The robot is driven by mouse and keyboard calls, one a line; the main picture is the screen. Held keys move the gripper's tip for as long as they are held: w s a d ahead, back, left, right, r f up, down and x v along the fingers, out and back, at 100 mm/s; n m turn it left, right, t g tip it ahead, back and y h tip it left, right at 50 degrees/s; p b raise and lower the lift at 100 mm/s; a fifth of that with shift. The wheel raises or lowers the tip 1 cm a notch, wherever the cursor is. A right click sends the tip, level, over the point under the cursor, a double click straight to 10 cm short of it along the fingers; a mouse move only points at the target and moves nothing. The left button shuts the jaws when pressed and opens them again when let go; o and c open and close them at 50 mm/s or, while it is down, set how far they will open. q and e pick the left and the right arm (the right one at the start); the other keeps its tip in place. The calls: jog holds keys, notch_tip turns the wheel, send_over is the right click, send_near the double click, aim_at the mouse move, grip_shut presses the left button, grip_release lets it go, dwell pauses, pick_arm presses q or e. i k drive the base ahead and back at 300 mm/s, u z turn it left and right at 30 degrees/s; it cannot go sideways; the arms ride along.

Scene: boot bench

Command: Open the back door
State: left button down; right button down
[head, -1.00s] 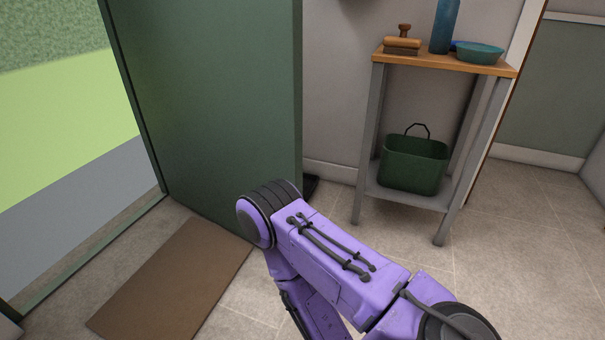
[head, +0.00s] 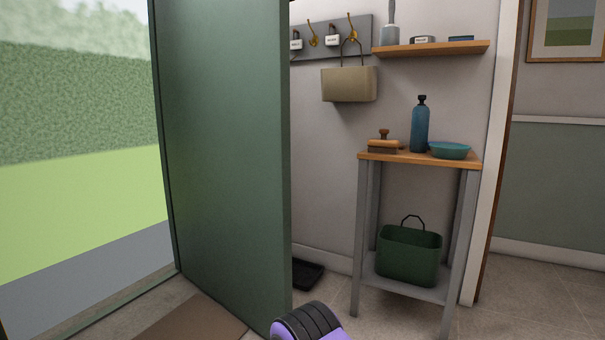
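The back door (head: 225,160) is a green panel that stands swung inward, well away from its frame. Through the doorway on its left I see a grey step, a lawn and a hedge. No handle shows on the visible face of the door. A purple and black part of my arm shows at the bottom edge, close to the door's lower free edge; I cannot tell whether it touches. Neither of my grippers is in view.
A narrow bench (head: 415,158) stands right of the door, holding a brush (head: 384,145), a blue bottle (head: 420,127) and a teal bowl (head: 450,150). A green basket (head: 409,256) sits on its lower shelf. A brown mat (head: 190,322) lies before the doorway. A black tray (head: 307,273) lies behind the door.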

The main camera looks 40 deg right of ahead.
aim_at(224, 66)
jog(key=z, duration=0.5)
jog(key=i, duration=0.5)
jog(key=z, duration=0.75)
jog(key=i, duration=0.65)
jog(key=u, duration=0.25)
